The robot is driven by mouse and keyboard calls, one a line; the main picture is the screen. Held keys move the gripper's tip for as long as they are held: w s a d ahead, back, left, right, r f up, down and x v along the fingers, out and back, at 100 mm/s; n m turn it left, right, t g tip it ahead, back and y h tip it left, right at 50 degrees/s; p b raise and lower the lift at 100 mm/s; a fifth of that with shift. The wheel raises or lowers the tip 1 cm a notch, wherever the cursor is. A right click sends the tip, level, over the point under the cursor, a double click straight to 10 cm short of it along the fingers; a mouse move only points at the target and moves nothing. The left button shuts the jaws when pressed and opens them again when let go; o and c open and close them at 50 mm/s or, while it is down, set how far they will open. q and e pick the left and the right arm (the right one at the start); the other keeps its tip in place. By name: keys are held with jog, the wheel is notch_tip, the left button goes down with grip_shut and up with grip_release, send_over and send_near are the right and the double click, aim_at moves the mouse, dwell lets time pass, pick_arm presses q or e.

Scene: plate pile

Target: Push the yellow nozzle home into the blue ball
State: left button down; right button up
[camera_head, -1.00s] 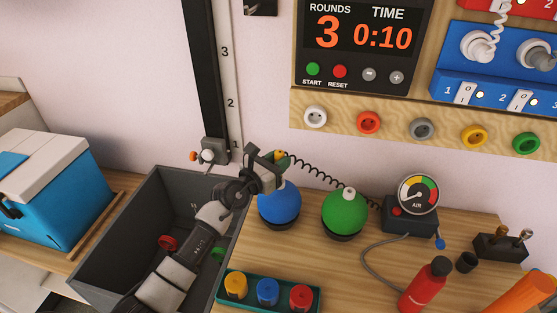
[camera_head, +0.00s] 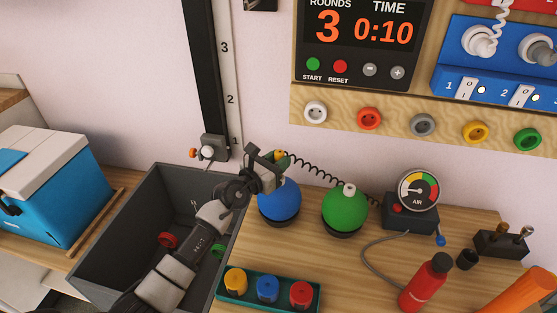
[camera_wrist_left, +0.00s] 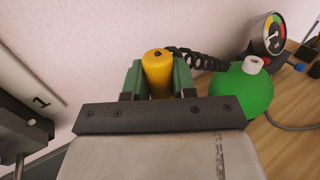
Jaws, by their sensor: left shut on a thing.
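The yellow nozzle (camera_wrist_left: 157,72) stands between the green-padded fingers of my left gripper (camera_wrist_left: 160,80) in the left wrist view. A black coiled hose runs from it to the right. In the head view my left gripper (camera_head: 272,160) is shut on the nozzle (camera_head: 282,155), above the blue ball (camera_head: 279,202). The ball sits on a dark ring on the wooden table. The gripper hides the top of the ball, so I cannot tell whether the nozzle is in it. The ball is hidden in the wrist view. My right gripper is not in view.
A green ball (camera_head: 345,211) with a white cap stands right of the blue one. The air gauge box (camera_head: 410,212) is further right. A grey bin (camera_head: 118,235) lies under my left arm. A teal tray (camera_head: 228,292) with coloured pieces is in front.

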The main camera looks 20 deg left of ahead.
pick_arm(q)
jog(key=shift+f, duration=0.2)
dwell(0.3)
jog(key=shift+s, duration=0.1)
jog(key=c, duration=0.8)
grip_release()
jog(key=shift+a, duration=0.1)
jog(key=p+v, duration=0.1)
jog(key=v, duration=0.9)
jog(key=shift+s+a, duration=0.15)
jog(key=shift+s, duration=0.15)
